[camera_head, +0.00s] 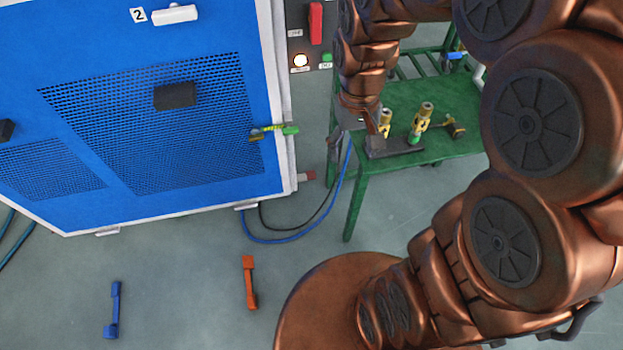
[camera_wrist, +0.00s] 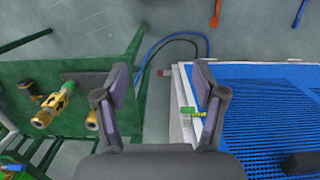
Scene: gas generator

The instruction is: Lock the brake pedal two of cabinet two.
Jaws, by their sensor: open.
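The blue cabinet (camera_head: 215,45) marked 2 stands at the left in the head view; its mesh front also shows at the right in the wrist view (camera_wrist: 265,85). Two small pale tabs, which look like its brake pedals, stick out at its bottom edge: one near the right corner (camera_head: 246,207), one further left (camera_head: 108,232). I cannot tell which is pedal two or whether either is locked. My gripper (camera_wrist: 160,75) is open and empty, above the gap between cabinet and green table. In the head view it is small and partly hidden, well above the tabs.
The green table (camera_head: 440,100) right of the cabinet carries brass-and-green fittings (camera_head: 421,117). A blue hose (camera_head: 285,240) curves over the floor. A blue tool (camera_head: 114,310) and an orange tool (camera_head: 249,282) lie in front of the cabinet, with clear floor between them.

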